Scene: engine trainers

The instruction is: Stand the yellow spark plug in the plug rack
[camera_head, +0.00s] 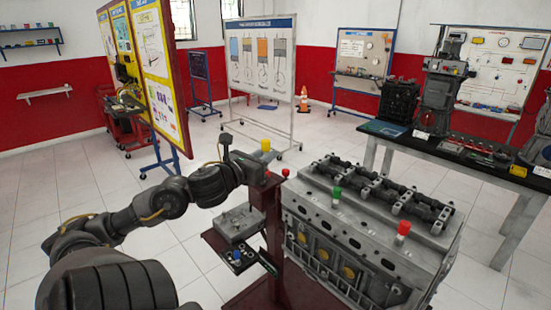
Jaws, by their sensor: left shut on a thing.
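The yellow spark plug (265,145) shows as a small yellow cap at the end of my left arm, above the red post of the engine stand. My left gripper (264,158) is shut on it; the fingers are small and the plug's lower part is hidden. A grey block (237,222) on a small side shelf left of the post may be the plug rack, but its holes are too small to make out. A green-capped plug (336,192) and a red-capped plug (404,228) stand upright on the grey engine. My right gripper is not in view.
The large engine block (352,245) stands right of the post. A dark tray (236,266) with small parts, one blue, sits in front of the grey block. A workbench (440,150) with parts is at the right. Tiled floor is open behind.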

